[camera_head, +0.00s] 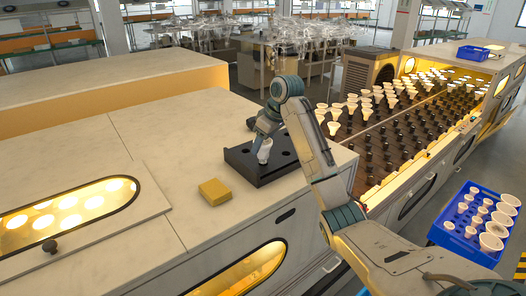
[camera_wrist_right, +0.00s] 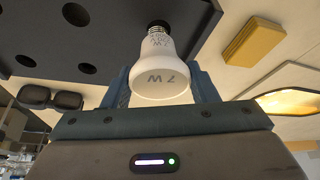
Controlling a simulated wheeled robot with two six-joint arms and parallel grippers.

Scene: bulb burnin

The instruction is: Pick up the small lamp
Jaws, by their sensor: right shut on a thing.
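The small lamp (camera_wrist_right: 160,70) is white, marked "7W", with a metal screw base. In the right wrist view it sits between the two fingers of my right gripper (camera_wrist_right: 162,88), its screw base pointing at a round hole in the black block. In the head view the lamp (camera_head: 265,150) shows at the black holed block (camera_head: 262,172) on the white counter. My right gripper (camera_head: 265,134) is shut on it from above. Whether the screw base is still inside the hole is hard to tell. My left gripper is not in view.
A yellow block (camera_head: 214,191) lies on the counter left of the black block. Racks of lamps in dark sockets (camera_head: 400,135) stand to the right. A blue crate of lamps (camera_head: 462,238) is at the lower right. The counter left of the yellow block is clear.

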